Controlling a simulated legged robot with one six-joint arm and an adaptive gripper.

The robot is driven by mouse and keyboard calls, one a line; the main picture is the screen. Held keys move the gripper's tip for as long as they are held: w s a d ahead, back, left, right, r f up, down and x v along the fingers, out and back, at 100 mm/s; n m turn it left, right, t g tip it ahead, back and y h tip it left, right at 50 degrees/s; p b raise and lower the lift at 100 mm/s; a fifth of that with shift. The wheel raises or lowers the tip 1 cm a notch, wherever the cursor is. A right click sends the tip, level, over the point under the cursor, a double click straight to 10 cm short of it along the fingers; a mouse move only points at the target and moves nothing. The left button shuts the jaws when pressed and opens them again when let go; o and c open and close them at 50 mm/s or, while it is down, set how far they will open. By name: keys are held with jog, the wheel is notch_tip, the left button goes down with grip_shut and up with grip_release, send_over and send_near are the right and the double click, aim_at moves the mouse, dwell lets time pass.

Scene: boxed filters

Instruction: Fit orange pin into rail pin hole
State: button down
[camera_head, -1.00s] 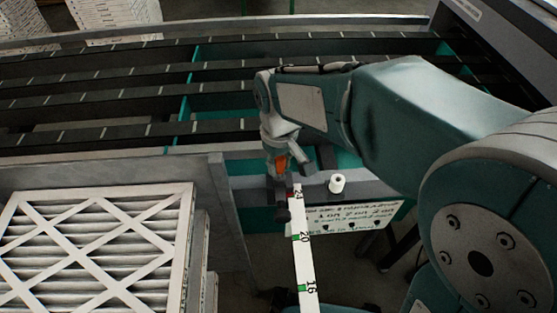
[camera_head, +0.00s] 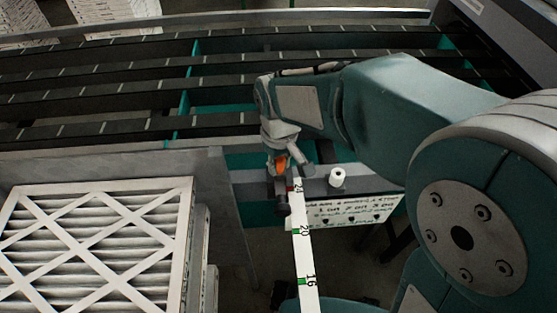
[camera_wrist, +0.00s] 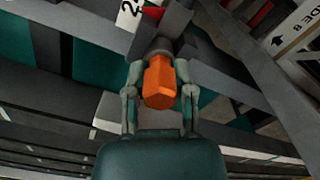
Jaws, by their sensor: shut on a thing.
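The orange pin (camera_wrist: 159,82) sits between the two fingers of my gripper (camera_wrist: 160,98) in the wrist view, and my gripper is shut on it. The pin's far end meets a dark grey block (camera_wrist: 163,45), and the hole itself is hidden there. I cannot tell how deep the pin sits. In the head view the orange pin (camera_head: 281,165) shows small under my gripper (camera_head: 282,152), at the far end of the white numbered rail scale (camera_head: 303,262). A red pointer (camera_wrist: 153,13) lies by the scale in the wrist view.
A stack of white-framed filters (camera_head: 180,250) stands at the left. Behind is a conveyor with dark slatted rails (camera_head: 90,136). A white roll (camera_head: 337,177) stands on a grey ledge right of my gripper, above a sign with writing (camera_head: 355,212).

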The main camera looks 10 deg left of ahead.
jog(key=shift+c, duration=2)
grip_release()
notch_tip(320, 180, up, 12)
jog(key=shift+f, duration=0.1)
jog(key=s+d+m+t, duration=0.2)
jog(key=s+d+m, duration=0.2)
jog(key=d, duration=0.8)
jog(key=s+d+m+t, duration=0.3)
jog(key=s+d+m, duration=0.2)
jog(key=d, duration=0.7)
jog(key=shift+s+f+t, duration=0.3)
jog(key=shift+s+f, duration=0.1)
jog(key=shift+s, duration=0.5)
